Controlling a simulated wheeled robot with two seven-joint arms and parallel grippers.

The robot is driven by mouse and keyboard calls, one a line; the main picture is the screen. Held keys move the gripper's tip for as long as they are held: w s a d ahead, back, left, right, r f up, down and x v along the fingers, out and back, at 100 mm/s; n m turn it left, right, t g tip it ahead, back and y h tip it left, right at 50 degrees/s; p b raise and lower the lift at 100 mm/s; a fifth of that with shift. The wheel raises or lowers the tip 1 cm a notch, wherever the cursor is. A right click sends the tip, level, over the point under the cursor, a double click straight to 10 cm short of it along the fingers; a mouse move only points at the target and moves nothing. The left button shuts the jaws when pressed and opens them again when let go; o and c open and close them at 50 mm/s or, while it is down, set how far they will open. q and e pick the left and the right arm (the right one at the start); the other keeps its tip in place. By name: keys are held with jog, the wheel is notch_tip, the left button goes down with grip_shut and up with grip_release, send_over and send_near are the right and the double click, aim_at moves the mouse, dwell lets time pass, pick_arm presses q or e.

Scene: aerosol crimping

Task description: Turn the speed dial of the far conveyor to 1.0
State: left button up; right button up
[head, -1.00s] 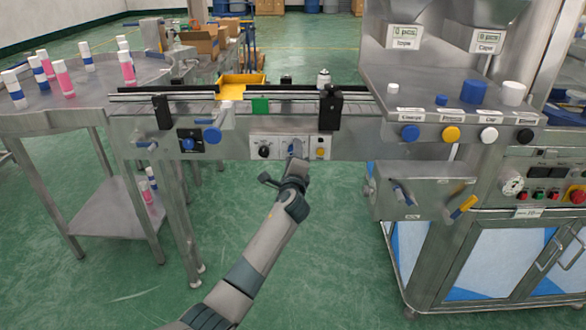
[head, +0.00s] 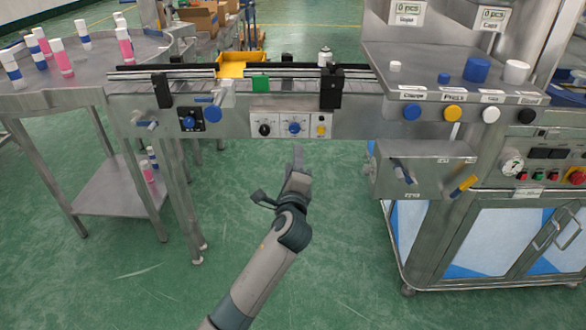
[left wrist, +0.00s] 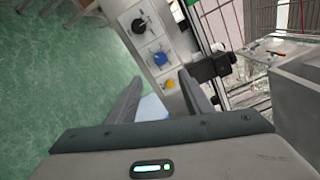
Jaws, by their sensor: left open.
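The conveyor (head: 220,121) runs across the head view. Its front panel (head: 279,117) carries a black knob (head: 264,129), a blue dial (head: 294,128) and a yellow button (head: 320,130). The same black knob (left wrist: 140,25), blue dial (left wrist: 159,58) and yellow button (left wrist: 170,84) show in the left wrist view. The scale marks are too small to read. My left gripper (head: 299,152) is below the blue dial, apart from it. In the left wrist view its fingers (left wrist: 160,98) are spread with nothing between them. My right gripper is not in view.
Another blue knob (head: 188,122) on a black plate sits left on the conveyor front. A steel table (head: 60,101) with several bottles stands at left. The crimping machine cabinet (head: 480,235) stands at right. The green floor below the conveyor is clear.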

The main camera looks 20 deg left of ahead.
pick_arm(q)
jog(key=shift+v, duration=1.3)
